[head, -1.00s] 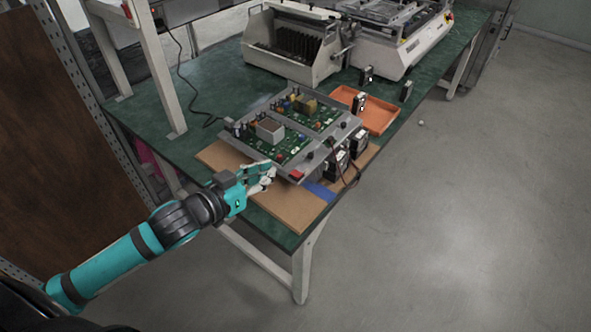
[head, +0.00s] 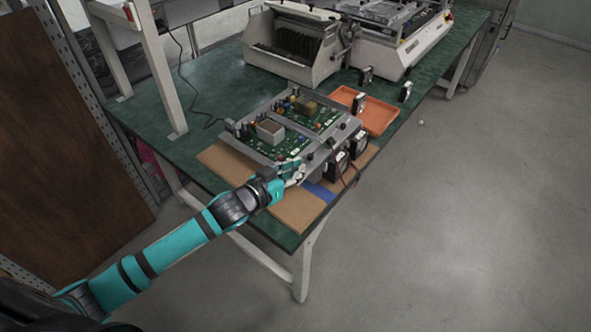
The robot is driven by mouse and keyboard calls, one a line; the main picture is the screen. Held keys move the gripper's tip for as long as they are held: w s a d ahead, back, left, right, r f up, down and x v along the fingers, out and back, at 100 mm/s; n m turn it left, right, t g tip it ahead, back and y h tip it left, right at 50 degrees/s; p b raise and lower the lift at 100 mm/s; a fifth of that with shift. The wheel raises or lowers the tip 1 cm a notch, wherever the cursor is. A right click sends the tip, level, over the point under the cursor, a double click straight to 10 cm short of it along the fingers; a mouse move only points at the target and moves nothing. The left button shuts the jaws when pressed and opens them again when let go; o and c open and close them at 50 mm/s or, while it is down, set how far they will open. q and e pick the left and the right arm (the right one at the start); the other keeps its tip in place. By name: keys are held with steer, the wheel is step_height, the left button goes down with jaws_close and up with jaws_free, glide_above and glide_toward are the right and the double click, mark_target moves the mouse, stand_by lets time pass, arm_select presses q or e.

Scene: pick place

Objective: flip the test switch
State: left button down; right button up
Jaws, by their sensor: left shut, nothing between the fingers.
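A grey metal test fixture (head: 318,163) holds green circuit boards (head: 316,116) and lies on a brown board on the green workbench. My left gripper (head: 297,175) is shut and empty at the fixture's front edge. It covers the spot where a red switch showed earlier, so the switch is hidden now. I cannot tell whether the fingers touch it. My right gripper is not in view.
Black boxes with cables (head: 337,167) stand at the fixture's right side. An orange tray (head: 378,117) lies behind it. A grey machine (head: 290,45) stands at the back of the green bench (head: 205,85). A white bench post (head: 160,70) rises at left.

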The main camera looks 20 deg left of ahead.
arm_select(q)
steer(key=shift+f, duration=0.3)
steer(key=shift+s+d+f+m, duration=0.1)
steer(key=shift+d+f+m, duration=0.1)
steer(key=shift+f+m, duration=0.2)
steer(key=shift+r+p, duration=0.55)
steer(key=shift+p, duration=0.1)
steer(key=r+p, duration=0.4)
steer(key=shift+d+r, duration=0.1)
steer(key=shift+d, duration=0.1)
steer(key=f+b+v, duration=0.1)
steer(key=b+v, duration=0.1)
steer(key=v, duration=0.8)
steer(key=shift+s+d, duration=0.25)
steer(key=shift+d, duration=0.1)
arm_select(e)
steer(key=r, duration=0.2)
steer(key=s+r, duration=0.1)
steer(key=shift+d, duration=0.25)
arm_select(q)
steer(key=shift+f, duration=0.15)
